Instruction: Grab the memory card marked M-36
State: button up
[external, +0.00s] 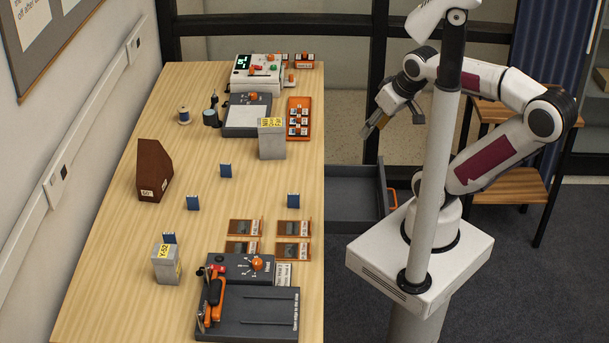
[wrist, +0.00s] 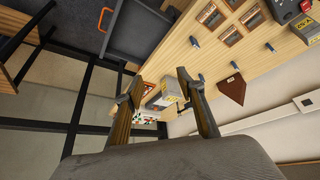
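Several small dark blue cards stand upright on the wooden table in the external view: one near the middle (external: 226,170), one lower left of it (external: 193,203), one to the right (external: 293,200), and one behind the grey box marked Y-52 (external: 169,238). Their markings are too small to read, so I cannot tell which is M-36. Small blue cards also show in the wrist view (wrist: 235,66). My gripper (external: 374,126) is open and empty, raised off the table's right side. Its two spread fingers (wrist: 160,76) show in the wrist view with nothing between them.
A second grey box with yellow labels (external: 272,140), a brown slanted holder (external: 154,170), picture cards in orange holders (external: 245,227), and a dark device with an orange lever (external: 250,310) stand on the table (external: 120,240). An open drawer (external: 355,195) lies beside it.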

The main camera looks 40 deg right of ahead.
jog(key=shift+w, duration=0.1)
jog(key=shift+c, duration=0.3)
jog(key=w+a+f+n+t+y, duration=0.2)
jog(key=w+a+f+n, duration=0.1)
jog(key=w+a, duration=0.75)
jog(key=w+a+f+n+t+y, duration=0.1)
jog(key=w+a+f+n, duration=0.15)
jog(key=w+a, duration=0.8)
jog(key=n+y, duration=0.5)
jog(key=y, duration=0.2)
send_near(170, 240)
jog(key=shift+w+a+r+m, duration=0.2)
jog(key=shift+w+r+m, duration=0.05)
jog(key=shift+w, duration=0.4)
jog(key=shift+x, duration=1.3)
